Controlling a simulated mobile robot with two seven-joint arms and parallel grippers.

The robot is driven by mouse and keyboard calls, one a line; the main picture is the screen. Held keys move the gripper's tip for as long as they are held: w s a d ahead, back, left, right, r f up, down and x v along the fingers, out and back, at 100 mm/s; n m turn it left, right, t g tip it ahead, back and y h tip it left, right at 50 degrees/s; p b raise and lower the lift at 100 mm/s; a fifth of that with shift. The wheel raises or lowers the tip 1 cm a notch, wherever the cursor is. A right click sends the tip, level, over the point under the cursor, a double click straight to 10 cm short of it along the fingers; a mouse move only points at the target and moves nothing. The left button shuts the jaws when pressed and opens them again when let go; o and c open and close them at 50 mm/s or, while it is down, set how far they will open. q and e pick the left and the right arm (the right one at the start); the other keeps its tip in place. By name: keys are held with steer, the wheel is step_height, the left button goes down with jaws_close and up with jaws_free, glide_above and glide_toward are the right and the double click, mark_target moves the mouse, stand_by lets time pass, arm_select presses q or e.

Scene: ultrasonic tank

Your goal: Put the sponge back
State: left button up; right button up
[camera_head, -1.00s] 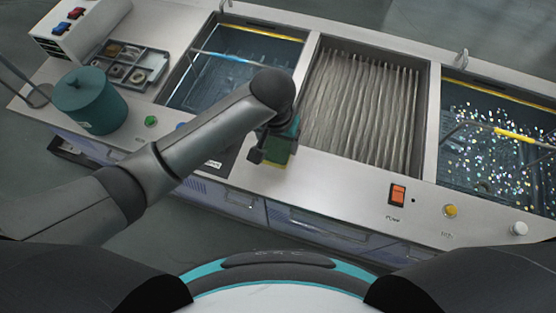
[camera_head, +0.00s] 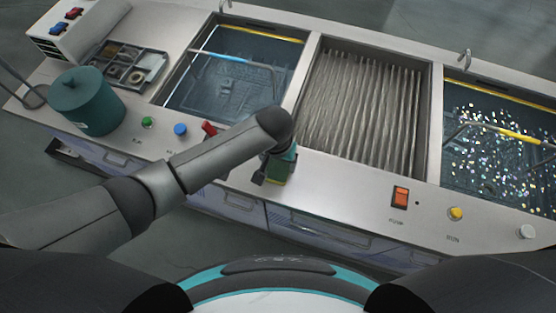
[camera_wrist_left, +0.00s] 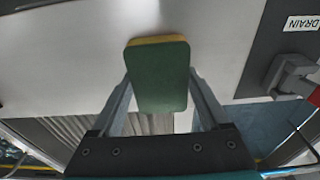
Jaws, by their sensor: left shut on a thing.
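The sponge (camera_wrist_left: 160,78), green on one face with a yellow layer, sits between the fingers of my left gripper (camera_wrist_left: 160,100) in the left wrist view. The gripper is shut on it. In the head view the sponge (camera_head: 277,172) shows below the end of my left arm, at the front ledge of the counter, before the ribbed middle basin. I cannot tell whether it touches the counter. My left gripper (camera_head: 270,168) is partly hidden there by the arm. My right gripper is not in view.
A water tank (camera_head: 235,85) is at left, a ribbed basin (camera_head: 360,110) in the middle, a bubbling tank (camera_head: 505,150) at right. A teal canister (camera_head: 88,100) and parts tray (camera_head: 130,65) stand left. A red lever (camera_head: 209,129) and orange switch (camera_head: 400,196) line the front ledge.

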mark_target(276, 168)
arm_select(q)
steer(key=shift+f, duration=0.15)
steer(key=o, duration=1.3)
steer(key=r+p, duration=0.1)
steer(key=r, duration=0.3)
steer(key=s+r+p, duration=0.1)
steer(key=r, duration=0.7)
steer(key=shift+s+a+r+p, duration=0.15)
steer(key=shift+a+p, duration=0.05)
steer(key=shift+p, duration=0.2)
